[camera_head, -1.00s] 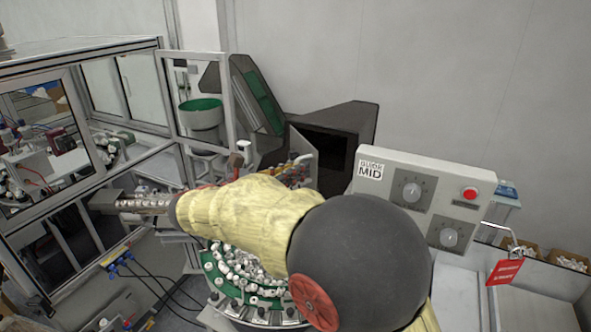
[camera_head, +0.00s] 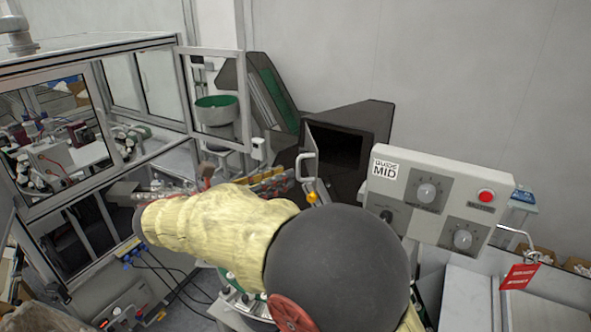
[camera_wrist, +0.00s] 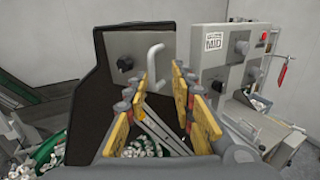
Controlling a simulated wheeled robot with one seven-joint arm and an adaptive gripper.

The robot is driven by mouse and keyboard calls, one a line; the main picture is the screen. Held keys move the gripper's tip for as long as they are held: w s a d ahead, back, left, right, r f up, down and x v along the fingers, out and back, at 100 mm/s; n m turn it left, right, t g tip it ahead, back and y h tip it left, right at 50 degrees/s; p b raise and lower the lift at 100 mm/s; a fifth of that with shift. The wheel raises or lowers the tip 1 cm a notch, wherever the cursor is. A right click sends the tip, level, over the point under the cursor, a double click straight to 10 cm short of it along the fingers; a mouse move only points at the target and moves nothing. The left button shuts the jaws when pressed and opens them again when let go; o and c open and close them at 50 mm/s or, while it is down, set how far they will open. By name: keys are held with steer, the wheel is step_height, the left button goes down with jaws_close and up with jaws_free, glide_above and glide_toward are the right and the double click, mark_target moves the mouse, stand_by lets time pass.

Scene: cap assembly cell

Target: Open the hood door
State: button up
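A small grey door panel (camera_wrist: 139,48) with a bent light handle (camera_wrist: 155,55) and a black knob (camera_wrist: 125,63) stands in front of the dark hood in the wrist view. In the head view the door (camera_head: 314,143) is seen at a steep angle at the left of the hood's dark opening (camera_head: 350,150), with its handle (camera_head: 304,164) facing left. My gripper (camera_wrist: 159,83) is open with yellow finger pads spread and nothing between them. The handle lies beyond the fingertips, apparently untouched. In the head view my forearm hides most of the gripper.
A control box (camera_head: 441,196) with knobs and a red button stands right of the hood. A glass-walled enclosure (camera_head: 62,130) fills the left. A red tag (camera_head: 519,276) hangs at the right.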

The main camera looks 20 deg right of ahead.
steer(key=shift+v, duration=1.05)
steer(key=shift+o, duration=0.3)
steer(key=shift+f, duration=0.2)
